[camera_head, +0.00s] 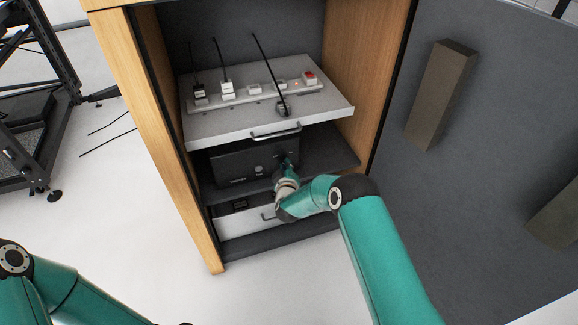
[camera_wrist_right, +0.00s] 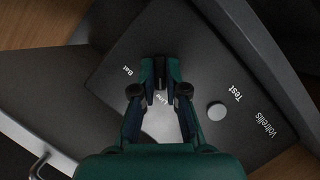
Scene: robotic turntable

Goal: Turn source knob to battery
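The black power unit (camera_head: 240,164) sits on the middle shelf of the cabinet, below the pulled-out grey shelf. The right wrist view shows its dark front panel (camera_wrist_right: 195,60) with the printed labels "Bat", "Test" and "Voltrellis" and another label partly hidden by a finger. The dark source knob (camera_wrist_right: 160,77) is between the fingertips of my right gripper (camera_wrist_right: 160,72), which look closed on its two sides. The knob's pointer direction is hard to make out. In the head view my right gripper (camera_head: 288,166) is at the unit's right side. My left gripper is out of view.
A round grey button (camera_wrist_right: 217,111) is beside "Test". Above the unit, the grey shelf (camera_head: 225,128) with a handle (camera_head: 276,133) carries a power strip (camera_head: 255,94) with plugs and a red switch (camera_head: 310,77). The open dark door (camera_head: 480,130) stands at right.

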